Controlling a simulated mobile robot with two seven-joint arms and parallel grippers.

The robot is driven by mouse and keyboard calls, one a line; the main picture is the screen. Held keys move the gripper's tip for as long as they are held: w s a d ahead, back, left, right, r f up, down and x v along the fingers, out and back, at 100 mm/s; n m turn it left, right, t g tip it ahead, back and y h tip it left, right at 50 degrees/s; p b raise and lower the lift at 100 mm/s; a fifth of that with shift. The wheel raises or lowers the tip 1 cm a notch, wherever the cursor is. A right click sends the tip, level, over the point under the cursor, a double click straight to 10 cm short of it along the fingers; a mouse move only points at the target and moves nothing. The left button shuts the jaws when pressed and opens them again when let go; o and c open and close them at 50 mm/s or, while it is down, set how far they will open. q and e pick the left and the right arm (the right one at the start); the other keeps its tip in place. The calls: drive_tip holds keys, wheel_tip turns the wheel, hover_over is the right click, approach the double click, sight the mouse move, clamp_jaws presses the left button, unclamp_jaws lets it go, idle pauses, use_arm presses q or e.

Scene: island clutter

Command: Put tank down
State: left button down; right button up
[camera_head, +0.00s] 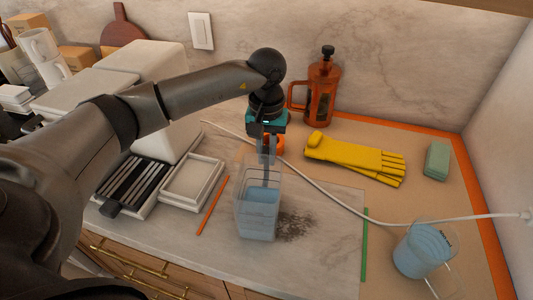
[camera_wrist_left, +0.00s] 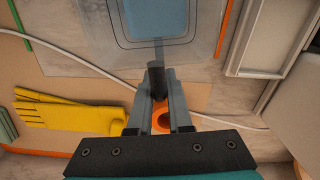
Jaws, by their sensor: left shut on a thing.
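The tank (camera_head: 258,212) is a clear, tall, box-shaped vessel with blue water in its lower part. It is upright over the front part of the counter, beside a dark speckled patch. My left gripper (camera_head: 266,145) is shut on the tank's upper part from above. In the left wrist view, the fingers (camera_wrist_left: 158,100) close around a dark handle piece (camera_wrist_left: 155,80), and the tank (camera_wrist_left: 150,20) lies beyond. I cannot tell whether its base touches the counter. My right gripper is not in view.
A white machine (camera_head: 150,75) with a slatted tray (camera_head: 132,185) and pale tray (camera_head: 192,182) stands left. An orange strip (camera_head: 213,205) lies left of the tank. Yellow gloves (camera_head: 350,155), a French press (camera_head: 322,90), a white cable (camera_head: 330,190) and a water jug (camera_head: 422,252) are right.

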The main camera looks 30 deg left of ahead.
use_arm(q)
drive_tip(key=c, duration=0.8)
unclamp_jaws()
drive_tip(key=shift+o, duration=0.2)
wheel_tip(320, 180, up, 15)
